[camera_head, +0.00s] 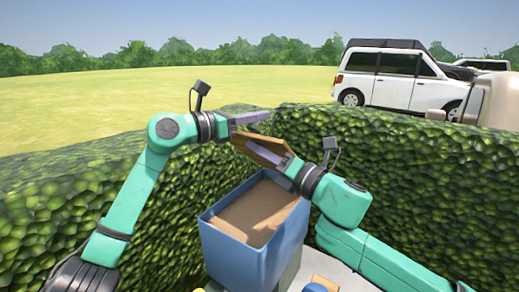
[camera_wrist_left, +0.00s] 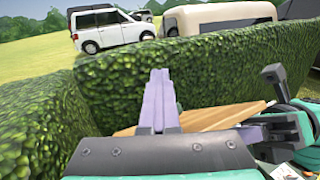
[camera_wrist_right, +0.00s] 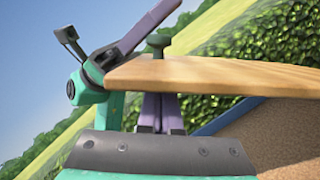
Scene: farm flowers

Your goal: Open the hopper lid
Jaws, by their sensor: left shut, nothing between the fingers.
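The hopper (camera_head: 230,228) is a blue open-topped box, its visible inside filled with brown material. The wooden lid (camera_head: 258,150) is raised and tilted above its back edge. In the right wrist view the lid (camera_wrist_right: 230,76) crosses in front of my right fingers, with a dark knob (camera_wrist_right: 158,42) above it. My right gripper (camera_head: 283,160) is at the lid, its fingertips hidden. Its fingers look close together, but I cannot tell whether they hold anything. My left gripper (camera_head: 250,118) is shut and empty, just above the lid's far end; its closed fingers show in the left wrist view (camera_wrist_left: 159,88).
A thick green hedge (camera_head: 410,165) runs behind and left of the hopper. A white car (camera_head: 400,78) stands beyond it. A pale surface (camera_head: 335,275) with small objects lies right of the hopper. Both arms are close together above the hopper.

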